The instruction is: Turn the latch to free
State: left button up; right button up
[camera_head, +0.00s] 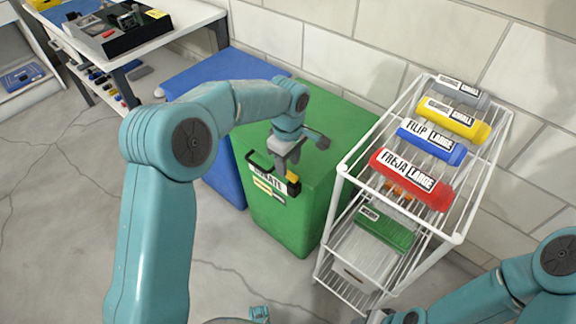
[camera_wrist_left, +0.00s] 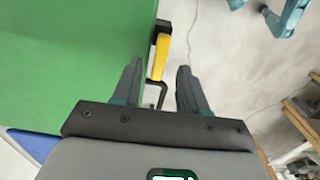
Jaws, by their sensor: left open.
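The latch has a yellow handle (camera_head: 292,184) with black ends, on the front of the green box (camera_head: 290,225) near its top edge. In the left wrist view the yellow latch handle (camera_wrist_left: 160,56) runs along the green box's edge (camera_wrist_left: 80,60), with a dark bracket below it. My left gripper (camera_head: 287,172) is at the box's front top edge, above the latch. In the wrist view its two fingers (camera_wrist_left: 158,72) are apart, with the handle's near end between them. I cannot tell whether they touch it. My right arm enters at lower right; its gripper is not clearly visible.
A blue box (camera_head: 190,75) stands left of the green box. A white wire rack (camera_head: 345,170) with labelled coloured rolls stands close on the right. A workbench (camera_head: 150,45) is at the upper left. The floor in front is clear.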

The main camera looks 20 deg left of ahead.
pick_arm(q)
notch_tip(320, 180, up, 13)
jog(key=p, duration=0.3)
jog(key=shift+r, duration=0.15)
